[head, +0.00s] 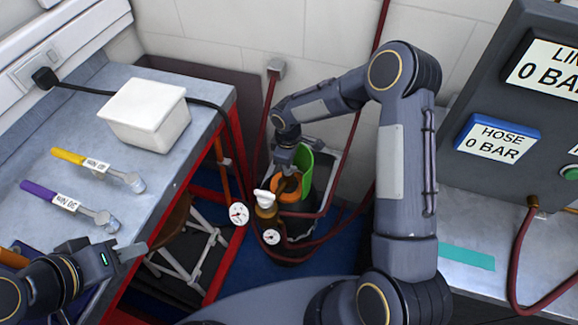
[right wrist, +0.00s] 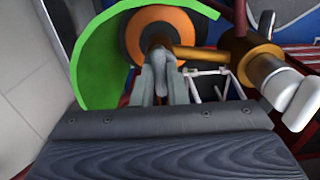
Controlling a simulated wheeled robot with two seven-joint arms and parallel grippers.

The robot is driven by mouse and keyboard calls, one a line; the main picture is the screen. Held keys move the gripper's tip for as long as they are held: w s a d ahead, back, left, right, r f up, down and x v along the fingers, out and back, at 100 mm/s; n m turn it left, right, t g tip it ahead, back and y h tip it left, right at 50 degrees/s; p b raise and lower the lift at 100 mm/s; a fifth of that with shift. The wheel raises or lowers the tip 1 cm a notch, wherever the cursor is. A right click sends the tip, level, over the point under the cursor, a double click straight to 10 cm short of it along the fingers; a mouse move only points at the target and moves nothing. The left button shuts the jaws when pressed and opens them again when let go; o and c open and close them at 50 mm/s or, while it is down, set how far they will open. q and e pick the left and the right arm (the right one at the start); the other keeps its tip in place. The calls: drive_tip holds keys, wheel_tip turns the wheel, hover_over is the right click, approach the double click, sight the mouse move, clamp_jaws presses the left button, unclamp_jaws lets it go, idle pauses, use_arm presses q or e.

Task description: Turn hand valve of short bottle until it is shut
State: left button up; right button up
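The hand valve (head: 287,187) is an orange wheel at the top of a bottle with a green curved guard (head: 304,163), below centre in the head view. In the right wrist view the orange wheel (right wrist: 172,32) stands in front of the green guard (right wrist: 92,50), with a grey lever-like piece at its middle. My right gripper (right wrist: 161,85) has its fingers on both sides of that grey piece and seems closed on it. My left gripper (head: 132,251) is at the lower left over the bench edge, away from the bottle; its finger gap does not show.
A brass regulator (head: 266,206) with a white knob and two gauges sits beside the valve; it also shows in the wrist view (right wrist: 258,62). Red hoses surround the bottle. The left bench (head: 95,80) holds a white box (head: 146,110) and two torque wrenches. A gauge panel (head: 520,110) stands right.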

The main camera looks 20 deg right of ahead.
clamp_jaws()
drive_tip(key=shift+f+m+b, duration=0.15)
drive_tip(key=shift+m+b, duration=0.45)
drive_tip(key=shift+b, duration=0.05)
drive_tip(key=shift+m+b, duration=0.7)
drive_tip(key=shift+m, duration=1)
